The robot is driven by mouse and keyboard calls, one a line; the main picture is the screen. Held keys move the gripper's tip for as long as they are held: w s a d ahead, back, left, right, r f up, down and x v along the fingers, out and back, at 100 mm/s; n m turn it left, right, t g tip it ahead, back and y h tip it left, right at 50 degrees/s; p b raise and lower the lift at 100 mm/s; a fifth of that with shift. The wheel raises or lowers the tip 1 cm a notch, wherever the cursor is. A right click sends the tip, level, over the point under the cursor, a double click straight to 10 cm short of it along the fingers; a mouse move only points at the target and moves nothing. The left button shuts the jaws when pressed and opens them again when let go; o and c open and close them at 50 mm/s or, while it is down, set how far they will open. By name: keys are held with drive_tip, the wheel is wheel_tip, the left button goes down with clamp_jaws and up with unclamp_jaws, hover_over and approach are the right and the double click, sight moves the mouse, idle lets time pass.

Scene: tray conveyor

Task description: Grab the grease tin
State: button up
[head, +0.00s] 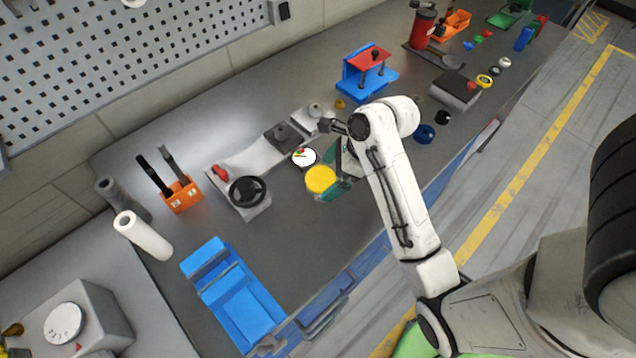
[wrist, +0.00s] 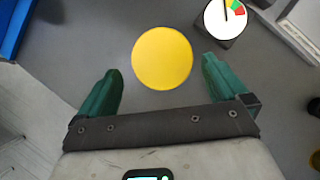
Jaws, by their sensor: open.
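A round yellow-topped tin (head: 321,179), which looks like the grease tin, stands on the grey workbench near its front edge. In the wrist view the yellow disc (wrist: 162,58) lies ahead of and between my two green fingers. My gripper (wrist: 160,85) is open, with one finger to the left and one to the right of the tin's near side. No contact between fingers and tin can be made out. In the head view my gripper (head: 338,180) is at the tin's right, partly hidden by my arm.
A white-faced dial gauge (head: 304,157) stands close behind the tin; it also shows in the wrist view (wrist: 226,18) near the right finger. A blue tray (head: 233,293) is at the left front. A black handwheel device (head: 248,191) is left of the tin. Bare bench lies between tray and tin.

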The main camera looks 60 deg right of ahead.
sight(327, 178)
drive_tip(key=shift+d+p+x, duration=0.15)
drive_tip(key=shift+p+x, duration=0.1)
drive_tip(key=shift+x, duration=1.1)
drive_tip(key=shift+d+p+x, duration=0.15)
drive_tip(key=shift+p+x, duration=0.05)
drive_tip(key=shift+x, duration=1.15)
drive_tip(key=shift+f, duration=0.1)
drive_tip(key=c, duration=1.2)
